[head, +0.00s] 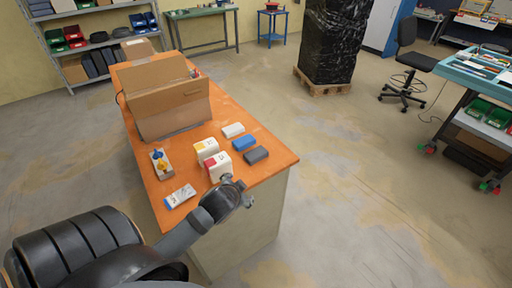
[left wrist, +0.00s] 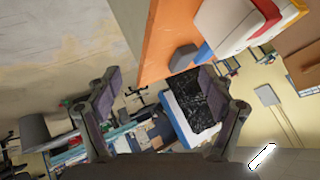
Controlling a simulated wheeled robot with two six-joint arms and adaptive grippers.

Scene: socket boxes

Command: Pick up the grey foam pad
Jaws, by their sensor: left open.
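The grey foam pad (head: 256,156) lies flat on the orange table top (head: 150,192), close to its right edge, in the head view. A blue pad (head: 243,143) and a white pad (head: 233,130) lie in a row behind it. My left gripper (head: 238,190) is at the table's near right corner, in front of the grey pad and apart from it. In the left wrist view the left gripper (left wrist: 158,77) is open with nothing between its fingers. My right gripper is in neither view.
A white box with a red label (head: 218,167) and one with a yellow label (head: 206,149) stand left of the pads. A small carton (head: 180,196) lies at the near left. An open cardboard box (head: 172,107) stands behind. Floor right of the table is clear.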

